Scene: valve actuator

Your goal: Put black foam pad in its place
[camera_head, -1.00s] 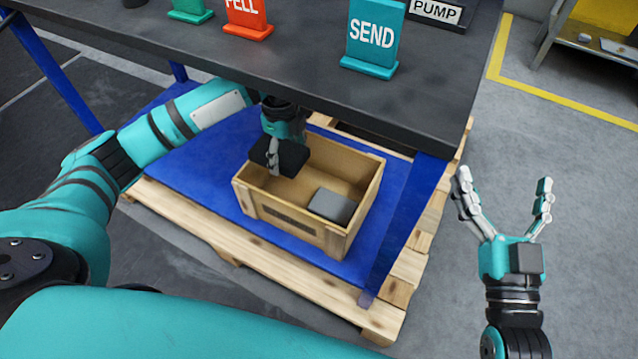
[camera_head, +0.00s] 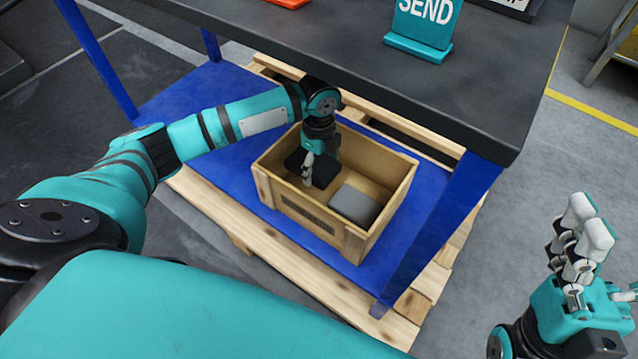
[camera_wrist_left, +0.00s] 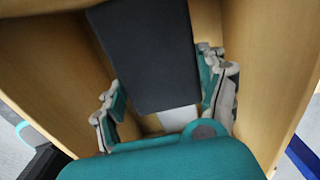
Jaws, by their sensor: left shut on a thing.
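The black foam pad (camera_head: 325,172) is held inside the wooden box (camera_head: 388,226), in its left part. My left gripper (camera_head: 312,162) reaches down into the box and is shut on the pad. In the left wrist view the dark pad (camera_wrist_left: 148,50) lies between the fingers (camera_wrist_left: 162,92), with the box walls on both sides. Whether the pad touches the box floor cannot be told. My right gripper (camera_head: 603,262) is at the lower right, empty and open, its fingers spread apart and partly cut off by the frame edge.
A grey block (camera_head: 354,204) lies in the right part of the box. The box stands on a blue shelf (camera_head: 222,178) over a wooden pallet (camera_head: 205,212). A dark tabletop (camera_head: 400,88) overhangs behind, with a blue leg (camera_head: 440,235) to the right and a teal SEND sign (camera_head: 422,35).

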